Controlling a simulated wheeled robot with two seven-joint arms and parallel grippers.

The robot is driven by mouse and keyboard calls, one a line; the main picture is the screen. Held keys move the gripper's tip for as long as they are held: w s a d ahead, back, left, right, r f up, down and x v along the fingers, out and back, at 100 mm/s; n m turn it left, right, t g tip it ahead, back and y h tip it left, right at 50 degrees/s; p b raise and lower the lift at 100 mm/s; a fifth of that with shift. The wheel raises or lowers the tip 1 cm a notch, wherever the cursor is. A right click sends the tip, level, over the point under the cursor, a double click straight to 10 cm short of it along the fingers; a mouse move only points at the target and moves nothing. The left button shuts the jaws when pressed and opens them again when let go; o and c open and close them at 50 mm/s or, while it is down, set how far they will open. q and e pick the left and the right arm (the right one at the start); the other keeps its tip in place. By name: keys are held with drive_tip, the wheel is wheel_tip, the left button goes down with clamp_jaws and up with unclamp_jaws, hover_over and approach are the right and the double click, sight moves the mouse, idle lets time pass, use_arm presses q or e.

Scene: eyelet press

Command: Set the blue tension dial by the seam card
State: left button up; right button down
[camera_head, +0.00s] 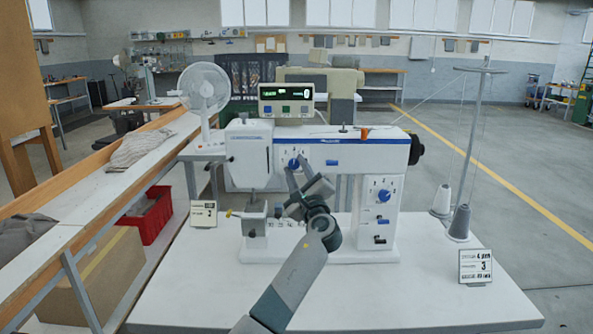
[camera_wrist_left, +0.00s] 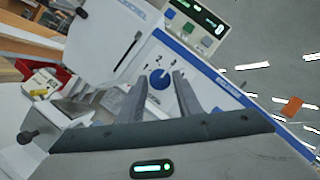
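A blue tension dial (camera_head: 294,163) sits on the white front of the sewing machine, partly behind my left gripper (camera_head: 299,168). In the left wrist view the dial (camera_wrist_left: 159,79) shows between the two spread fingers, with number marks around it. The fingers look open around the dial's sides; I cannot tell whether they touch it. A second blue dial (camera_head: 383,196) is on the machine's right column. A white card (camera_head: 475,266) at the right of the table carries small print and a large 3. Another small card (camera_head: 203,213) stands at the left. My right gripper is not in view.
A display box (camera_head: 286,100) with green digits stands on top of the machine. Thread cones (camera_head: 459,222) and a thread stand (camera_head: 472,140) are at the right. A red bin (camera_head: 152,215) and a fan (camera_head: 204,90) are at the left. The front of the white table (camera_head: 400,290) is clear.

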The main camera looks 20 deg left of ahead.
use_arm(q)
drive_tip(key=shift+o, duration=0.7)
drive_tip(key=shift+s, duration=0.1)
drive_tip(key=shift+s+d+f, duration=0.25)
drive_tip(key=shift+s+d, duration=0.05)
drive_tip(key=shift+s, duration=0.05)
drive_tip(key=b+v, duration=0.3)
drive_tip(key=v, duration=1.3)
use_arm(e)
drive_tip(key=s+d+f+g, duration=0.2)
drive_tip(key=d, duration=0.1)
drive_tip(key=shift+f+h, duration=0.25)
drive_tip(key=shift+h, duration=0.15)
use_arm(q)
drive_tip(key=shift+s+d, duration=0.15)
drive_tip(key=shift+d, duration=0.05)
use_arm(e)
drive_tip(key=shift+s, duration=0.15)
